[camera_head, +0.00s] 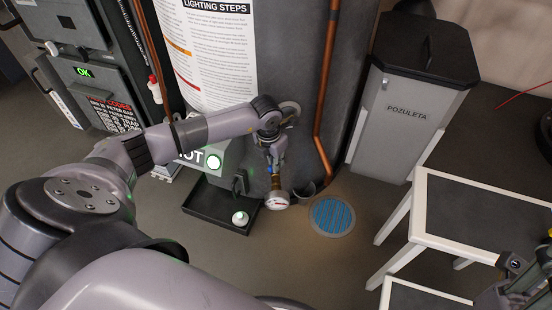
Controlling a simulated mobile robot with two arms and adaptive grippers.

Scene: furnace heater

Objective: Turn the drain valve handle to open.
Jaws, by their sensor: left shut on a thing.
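The grey heater tank (290,60) stands at the centre back. My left arm reaches across to its lower front, where my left gripper (274,172) points down at the drain valve. The gripper is shut on the valve handle, which is small and mostly hidden by the fingers. A brassy fitting and a round white-and-red gauge-like end (277,201) show just below the fingers. The handle's exact angle is too small to tell. Part of my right gripper (522,268) shows at the lower right edge, away from the valve; its fingers are not clear.
A copper pipe (322,110) runs down the tank. A black tray (205,207) lies on the left. A grey bin (408,120) and a white-framed table (480,250) stand right.

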